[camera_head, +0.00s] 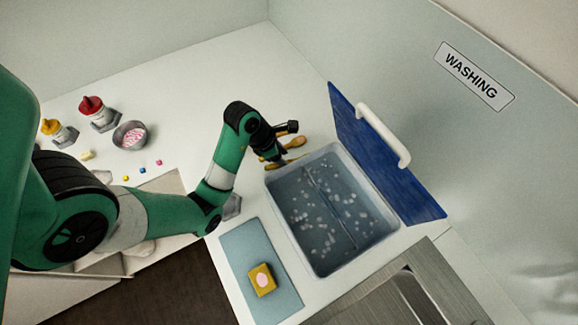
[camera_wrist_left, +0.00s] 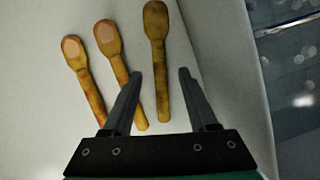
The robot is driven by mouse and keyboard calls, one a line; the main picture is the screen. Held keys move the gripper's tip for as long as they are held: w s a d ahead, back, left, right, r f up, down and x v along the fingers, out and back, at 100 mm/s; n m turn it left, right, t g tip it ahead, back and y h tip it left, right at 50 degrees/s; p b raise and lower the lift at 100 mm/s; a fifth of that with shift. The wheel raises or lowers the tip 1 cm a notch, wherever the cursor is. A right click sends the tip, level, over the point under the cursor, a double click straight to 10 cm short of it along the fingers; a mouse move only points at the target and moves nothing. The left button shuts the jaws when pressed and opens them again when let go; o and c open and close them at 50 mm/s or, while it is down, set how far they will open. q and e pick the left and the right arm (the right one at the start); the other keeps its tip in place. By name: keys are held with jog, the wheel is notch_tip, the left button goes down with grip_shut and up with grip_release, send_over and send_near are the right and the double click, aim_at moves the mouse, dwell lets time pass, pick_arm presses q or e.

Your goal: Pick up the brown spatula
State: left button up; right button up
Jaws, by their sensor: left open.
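Three wooden spatula-like tools lie side by side on the white counter in the left wrist view. The darkest, a brown spatula (camera_wrist_left: 157,30), is the rightmost. Two lighter tan ones with pinkish heads, a left one (camera_wrist_left: 75,55) and a middle one (camera_wrist_left: 109,45), lie to its left. My left gripper (camera_wrist_left: 161,74) is open, and the brown spatula's handle shows between its fingertips; I see no contact. In the head view my left gripper (camera_head: 277,150) is beside the basin and partly hides the tools. My right gripper is not in view.
A water-filled basin (camera_head: 280,205) stands right of the tools, with a blue board with a white handle (camera_head: 385,155) behind it. A yellow sponge (camera_head: 262,279) lies on a blue mat (camera_head: 240,247) in front. Bottles (camera_head: 98,113) and a bowl (camera_head: 130,135) stand at left.

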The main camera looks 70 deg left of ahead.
pick_arm(q)
jog(key=shift+x, duration=0.85)
jog(key=shift+r, duration=0.15)
jog(key=shift+s+f, duration=0.1)
jog(key=shift+f, duration=0.1)
grip_shut()
